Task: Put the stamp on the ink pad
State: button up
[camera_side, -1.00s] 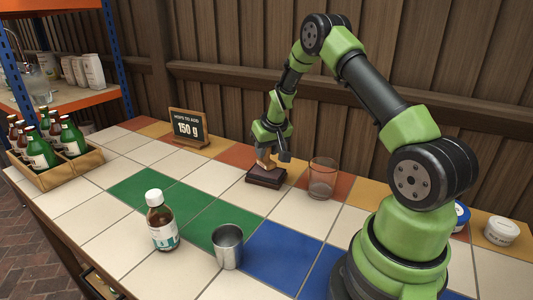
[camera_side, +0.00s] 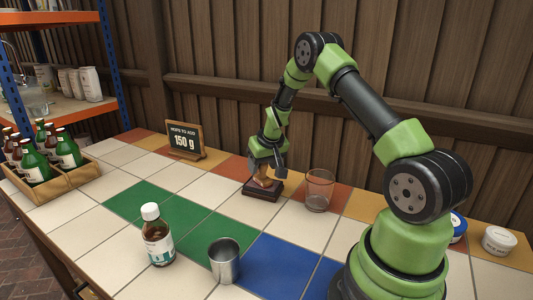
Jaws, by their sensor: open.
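The stamp (camera_side: 263,180), small with a brown wooden handle, stands on the dark ink pad (camera_side: 262,194) near the back middle of the tiled table. It appears upright. My gripper (camera_side: 267,172) is open and points down over the pad, with its fingers around the upper part of the stamp. The fingers hide part of the handle, and I cannot tell whether either one touches it.
A clear glass (camera_side: 319,190) stands close to the right of the pad. A chalkboard sign (camera_side: 186,140) is behind left. A brown bottle (camera_side: 157,236) and metal cup (camera_side: 224,261) stand in front. A bottle crate (camera_side: 68,183) is at the left. Green tiles between are clear.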

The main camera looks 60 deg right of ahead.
jog(key=v, duration=1.1)
jog(key=s+a+r+n+t+y, duration=0.15)
jog(key=s+a+r, duration=0.25)
jog(key=a+r, duration=0.8)
jog(key=s+a+r+t+y, duration=0.1)
jog(key=s+a+r+y, duration=0.1)
jog(key=s+a, duration=0.9)
jog(key=s+n, duration=0.1)
jog(key=s, duration=0.2)
jog(key=shift+a+t+y, duration=0.3)
jog(key=shift+t+y, duration=0.05)
